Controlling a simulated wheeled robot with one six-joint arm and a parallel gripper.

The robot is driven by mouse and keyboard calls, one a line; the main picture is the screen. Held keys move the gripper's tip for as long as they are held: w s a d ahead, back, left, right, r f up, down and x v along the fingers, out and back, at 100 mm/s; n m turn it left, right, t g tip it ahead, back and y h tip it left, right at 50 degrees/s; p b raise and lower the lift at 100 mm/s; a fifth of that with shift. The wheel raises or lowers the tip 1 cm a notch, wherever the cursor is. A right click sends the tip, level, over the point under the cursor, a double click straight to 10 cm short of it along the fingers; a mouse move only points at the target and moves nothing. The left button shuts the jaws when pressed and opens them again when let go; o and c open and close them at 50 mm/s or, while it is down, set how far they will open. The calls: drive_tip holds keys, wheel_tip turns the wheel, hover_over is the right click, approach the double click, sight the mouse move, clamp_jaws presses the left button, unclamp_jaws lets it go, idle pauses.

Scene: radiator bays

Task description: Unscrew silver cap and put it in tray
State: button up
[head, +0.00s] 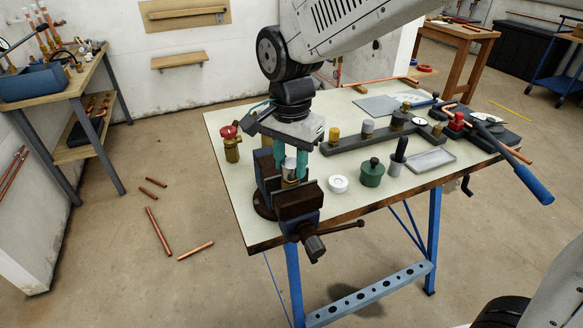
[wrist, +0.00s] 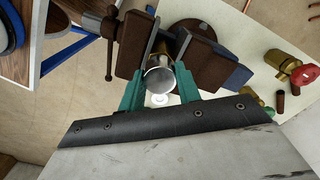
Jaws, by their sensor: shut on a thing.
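My gripper (head: 290,165) points down over the bench vise (head: 296,203), its teal fingers on either side of the silver cap (head: 289,173). The wrist view shows the round silver cap (wrist: 159,80) between the two fingertips, and the gripper is shut on it. The cap is at the top of a brass fitting (wrist: 183,54) clamped between the vise jaws (wrist: 203,48). Whether the cap still touches the fitting's thread cannot be told. A shallow grey tray (head: 432,160) lies empty at the right of the bench.
A white round piece (head: 338,183), a green pot (head: 372,173) and a dark upright tool (head: 398,157) stand between vise and tray. Behind them runs a dark rail (head: 360,141) with several fittings. A brass valve with red knob (head: 230,143) stands left of the vise.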

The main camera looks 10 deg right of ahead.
drive_tip(key=n, duration=0.7)
drive_tip(key=shift+n, duration=0.3)
drive_tip(key=n, duration=0.6)
drive_tip(key=o, duration=1)
drive_tip(key=shift+c, duration=0.2)
